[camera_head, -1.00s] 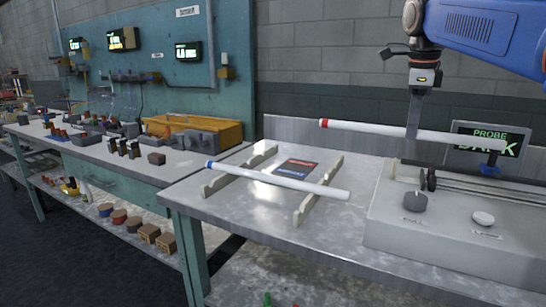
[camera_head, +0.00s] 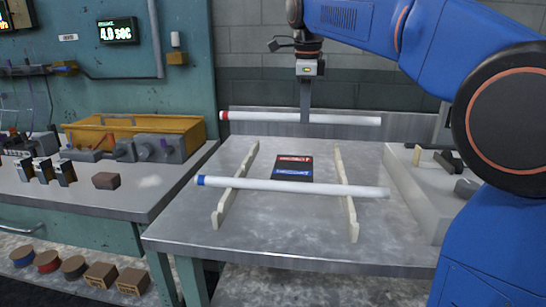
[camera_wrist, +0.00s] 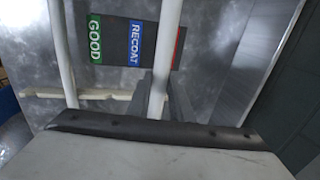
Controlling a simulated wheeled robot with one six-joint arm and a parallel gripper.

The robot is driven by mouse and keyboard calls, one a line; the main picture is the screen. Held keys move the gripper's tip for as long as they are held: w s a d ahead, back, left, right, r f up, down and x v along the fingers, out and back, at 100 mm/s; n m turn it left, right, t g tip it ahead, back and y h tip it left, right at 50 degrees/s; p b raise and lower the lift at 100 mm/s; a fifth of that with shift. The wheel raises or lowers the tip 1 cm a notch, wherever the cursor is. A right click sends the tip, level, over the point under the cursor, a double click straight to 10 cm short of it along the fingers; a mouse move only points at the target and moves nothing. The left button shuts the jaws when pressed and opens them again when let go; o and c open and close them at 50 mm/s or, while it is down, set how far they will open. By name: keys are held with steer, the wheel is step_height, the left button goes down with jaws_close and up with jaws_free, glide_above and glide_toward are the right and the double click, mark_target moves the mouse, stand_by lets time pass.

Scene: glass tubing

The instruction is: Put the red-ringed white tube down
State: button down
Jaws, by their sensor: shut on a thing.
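The white tube with a red ring (camera_head: 265,117) is held level above the back of the table in the head view, its red end to the left. My gripper (camera_head: 305,117) is shut on it near its middle, from above. In the wrist view the held tube (camera_wrist: 167,45) runs up between my gripper's fingers (camera_wrist: 162,98). A white tube with a blue ring (camera_head: 290,186) lies across two notched rails, the left rail (camera_head: 238,183) and right rail (camera_head: 344,190). It also shows in the wrist view (camera_wrist: 61,50).
A dark card (camera_head: 294,166) lies between the rails; GOOD and RECOAT labels (camera_wrist: 135,42) read in the wrist view. A grey machine (camera_head: 425,200) stands to the right. A left bench (camera_head: 100,205) bears a yellow bin (camera_head: 90,135). The rails' rear part is bare.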

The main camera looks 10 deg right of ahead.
steer(key=shift+w+a+f, duration=0.1)
steer(key=shift+a+f, duration=0.1)
steer(key=shift+a, duration=0.1)
steer(key=shift+a+f, duration=0.1)
steer(key=shift+f, duration=4.75)
steer(key=shift+f, duration=0.55)
steer(key=c, duration=1.6)
jaws_free()
steer(key=r, duration=0.4)
steer(key=s+r, duration=0.1)
steer(key=r, duration=0.3)
steer(key=s+r, duration=0.1)
steer(key=r, duration=0.4)
steer(key=shift+a, duration=0.35)
